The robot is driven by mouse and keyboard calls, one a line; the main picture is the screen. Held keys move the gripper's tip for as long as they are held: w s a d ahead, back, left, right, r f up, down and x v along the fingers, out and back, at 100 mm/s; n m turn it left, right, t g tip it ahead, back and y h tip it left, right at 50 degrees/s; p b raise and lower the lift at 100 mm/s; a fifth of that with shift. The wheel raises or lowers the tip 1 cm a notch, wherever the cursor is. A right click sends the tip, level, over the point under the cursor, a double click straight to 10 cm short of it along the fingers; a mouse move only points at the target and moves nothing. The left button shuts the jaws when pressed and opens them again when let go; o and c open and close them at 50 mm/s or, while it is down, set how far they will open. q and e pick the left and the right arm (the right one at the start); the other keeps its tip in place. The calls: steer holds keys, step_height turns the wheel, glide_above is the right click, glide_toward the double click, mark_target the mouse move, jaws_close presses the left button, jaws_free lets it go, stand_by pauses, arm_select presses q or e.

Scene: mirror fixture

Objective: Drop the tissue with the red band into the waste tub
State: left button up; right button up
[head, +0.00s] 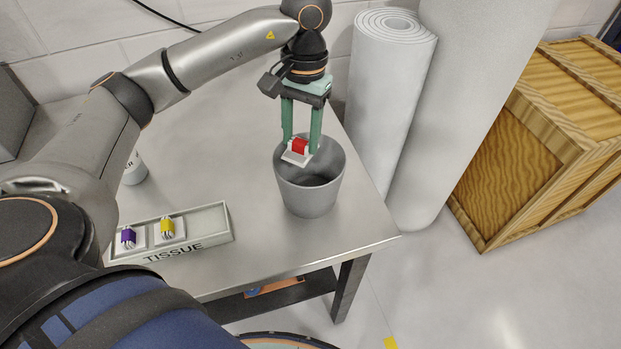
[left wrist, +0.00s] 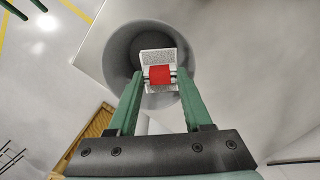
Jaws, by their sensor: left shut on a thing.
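My left gripper (head: 301,144) is shut on the tissue with the red band (head: 299,148). The tissue is white with a red wrap and also shows between the fingertips in the left wrist view (left wrist: 160,74). It is held over the mouth of the grey waste tub (head: 310,196), which stands on the table near its right edge. In the left wrist view, the round tub (left wrist: 117,46) lies behind the tissue. The tub's floor is partly hidden.
A tray marked TISSUE (head: 216,222) holds a purple-banded tissue (head: 128,237) and a yellow-banded tissue (head: 167,227). A white cup (head: 134,170) is partly hidden by my left arm. Tall rolls (head: 385,100) and a wooden crate (head: 520,165) stand right of the metal table (head: 265,250).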

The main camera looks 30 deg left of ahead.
arm_select(q)
steer(key=shift+f, duration=0.3)
steer(key=o, duration=1.3)
steer(key=shift+r, duration=0.1)
steer(key=r, duration=0.4)
steer(key=w+r+p, duration=0.1)
steer(key=r, duration=0.3)
steer(key=r+p, duration=0.1)
steer(key=r, duration=0.3)
steer(key=shift+w+r, duration=0.15)
steer(key=shift+w, duration=0.15)
